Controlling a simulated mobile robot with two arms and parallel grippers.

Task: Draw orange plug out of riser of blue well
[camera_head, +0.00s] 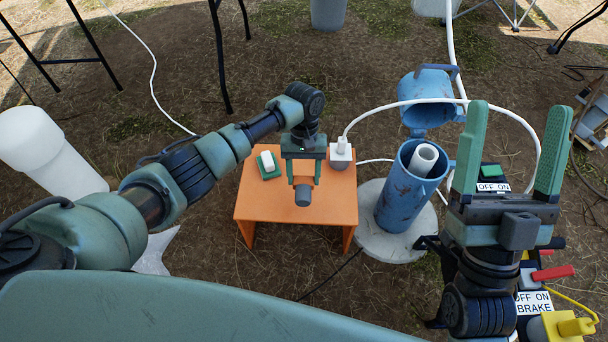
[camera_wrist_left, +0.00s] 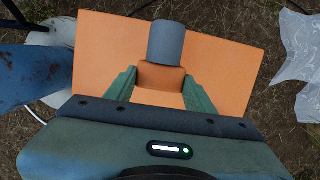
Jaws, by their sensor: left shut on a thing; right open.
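The blue well (camera_head: 402,200) stands on a round concrete pad with its lid (camera_head: 428,100) tipped open. The white riser (camera_head: 424,157) shows inside it, and no orange plug shows in its mouth. My left gripper (camera_head: 303,177) is over the orange table, left of the well, shut on the orange plug (camera_wrist_left: 161,77). The plug has a grey cylindrical end (camera_wrist_left: 167,42), which also shows in the head view. I cannot tell whether it touches the table. My right gripper (camera_head: 513,118) is open and empty, raised to the right of the well.
The orange table (camera_head: 258,207) carries a green block with a white top (camera_head: 268,164) and a white device (camera_head: 340,153) with a cable. A white hose arches over the well. A switch panel (camera_head: 532,300) lies at the right. A white cylinder (camera_head: 45,150) lies at the left.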

